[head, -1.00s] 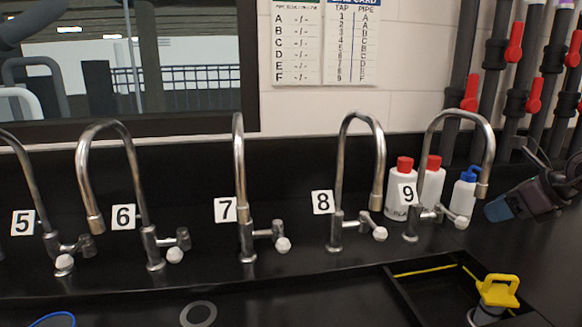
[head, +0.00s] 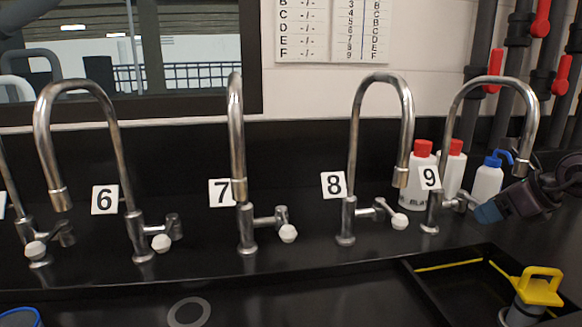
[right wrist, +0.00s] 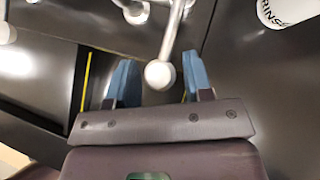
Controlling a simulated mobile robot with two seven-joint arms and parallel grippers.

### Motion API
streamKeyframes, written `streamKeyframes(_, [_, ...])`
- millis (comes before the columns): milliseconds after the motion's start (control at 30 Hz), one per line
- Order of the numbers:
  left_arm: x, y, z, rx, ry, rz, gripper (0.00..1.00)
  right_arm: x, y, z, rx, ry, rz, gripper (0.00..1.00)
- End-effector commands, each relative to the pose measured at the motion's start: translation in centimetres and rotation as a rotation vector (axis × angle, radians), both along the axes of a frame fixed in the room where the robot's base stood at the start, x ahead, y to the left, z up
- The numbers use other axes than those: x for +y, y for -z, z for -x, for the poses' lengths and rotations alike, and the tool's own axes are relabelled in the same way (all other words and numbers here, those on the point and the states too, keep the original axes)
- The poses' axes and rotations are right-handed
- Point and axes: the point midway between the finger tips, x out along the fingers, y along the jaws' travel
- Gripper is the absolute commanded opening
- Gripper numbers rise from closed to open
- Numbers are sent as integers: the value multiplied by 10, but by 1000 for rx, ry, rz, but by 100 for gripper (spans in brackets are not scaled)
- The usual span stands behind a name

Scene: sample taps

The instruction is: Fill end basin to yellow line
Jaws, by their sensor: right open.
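The end basin (head: 408,272) is the dark sunken basin at lower right in the head view. A yellow line (head: 448,265) runs along its inner wall; it also shows in the right wrist view (right wrist: 85,80). A yellow-handled plug piece (head: 541,287) stands upright at the basin. I cannot make out any water. Tap 9 (head: 483,85) arches near the basin. My right gripper (head: 488,212) is beside its lever, hiding the knob in the head view. In the right wrist view the gripper (right wrist: 159,62) is open, with a white lever knob (right wrist: 160,75) between its blue fingers, not clamped. My left gripper is not in view.
Tap 8 (head: 348,215), tap 7 (head: 245,225) and tap 6 (head: 139,235) stand in a row to the left. Red-capped bottles (head: 423,150) and a blue-topped bottle (head: 487,185) stand behind tap 9. A grey ring (head: 188,312) lies on the bench.

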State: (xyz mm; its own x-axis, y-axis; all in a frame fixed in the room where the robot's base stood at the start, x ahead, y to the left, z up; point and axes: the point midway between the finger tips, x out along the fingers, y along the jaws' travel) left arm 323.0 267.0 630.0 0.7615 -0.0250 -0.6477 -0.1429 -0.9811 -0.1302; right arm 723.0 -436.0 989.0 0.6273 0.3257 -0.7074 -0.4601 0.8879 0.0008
Motion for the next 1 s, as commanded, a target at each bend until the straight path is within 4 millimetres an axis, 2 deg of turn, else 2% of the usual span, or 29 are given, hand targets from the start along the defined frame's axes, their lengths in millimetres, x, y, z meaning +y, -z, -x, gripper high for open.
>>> streamKeyframes(433, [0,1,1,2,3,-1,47,-1,0,-2,0,1,1,47])
streamKeyframes(1000, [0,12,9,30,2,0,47,-37,3,-21,3,3,1,47])
